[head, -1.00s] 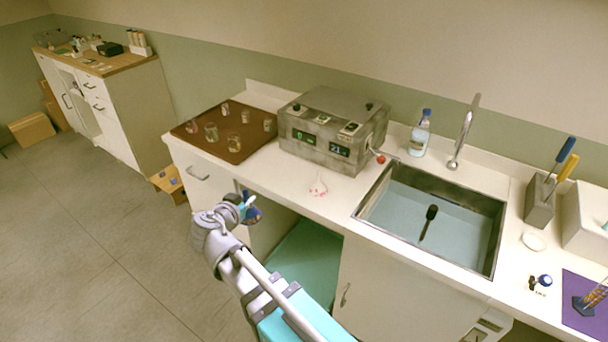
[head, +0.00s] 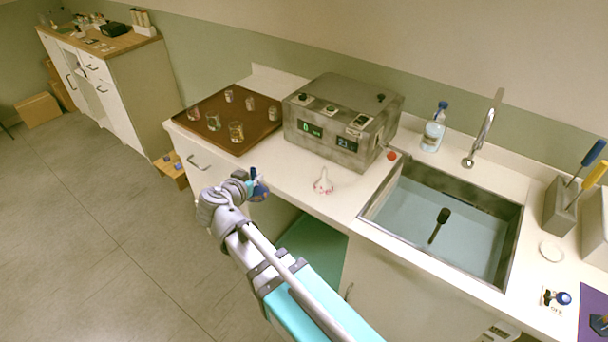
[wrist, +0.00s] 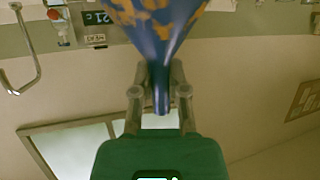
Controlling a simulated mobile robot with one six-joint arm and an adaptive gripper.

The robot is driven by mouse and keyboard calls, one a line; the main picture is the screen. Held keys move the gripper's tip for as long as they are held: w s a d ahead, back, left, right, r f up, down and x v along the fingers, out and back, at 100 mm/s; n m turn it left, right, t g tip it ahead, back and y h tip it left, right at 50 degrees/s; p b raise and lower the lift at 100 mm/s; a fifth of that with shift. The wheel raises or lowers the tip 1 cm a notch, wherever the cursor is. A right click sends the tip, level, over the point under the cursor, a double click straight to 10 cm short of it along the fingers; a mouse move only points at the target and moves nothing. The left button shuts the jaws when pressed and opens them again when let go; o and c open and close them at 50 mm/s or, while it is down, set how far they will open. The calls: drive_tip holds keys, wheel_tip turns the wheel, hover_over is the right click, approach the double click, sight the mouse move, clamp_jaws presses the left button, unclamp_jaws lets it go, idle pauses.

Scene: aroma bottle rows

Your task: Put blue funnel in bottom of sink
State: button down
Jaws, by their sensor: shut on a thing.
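My gripper (head: 252,190) is at the front edge of the counter, left of the sink. It is shut on the blue funnel, which shows as a small dark blue shape (head: 260,184) in the head view. In the wrist view the funnel (wrist: 160,50) is blue with orange-brown patches, and its narrow stem sits between the fingers (wrist: 160,92). The metal sink (head: 365,212) is set into the counter to the right, apart from the gripper. A dark brush-like object (head: 440,224) lies in its blue-grey bottom.
A grey instrument box (head: 340,122) stands behind the counter's middle, with a small white flask (head: 323,182) in front of it. A brown tray (head: 190,112) holds several glass beakers. A faucet (head: 484,135) and a bottle (head: 434,128) stand behind the sink.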

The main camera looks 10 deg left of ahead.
drive_tip(key=shift+w+d, duration=0.15)
drive_tip(key=w+d, duration=0.9)
drive_tip(key=d, duration=0.4)
drive_tip(key=shift+w+d+r, duration=0.15)
drive_tip(key=shift+w+d, duration=0.15)
drive_tip(key=shift+w, duration=0.05)
drive_tip(key=shift+a, duration=0.1)
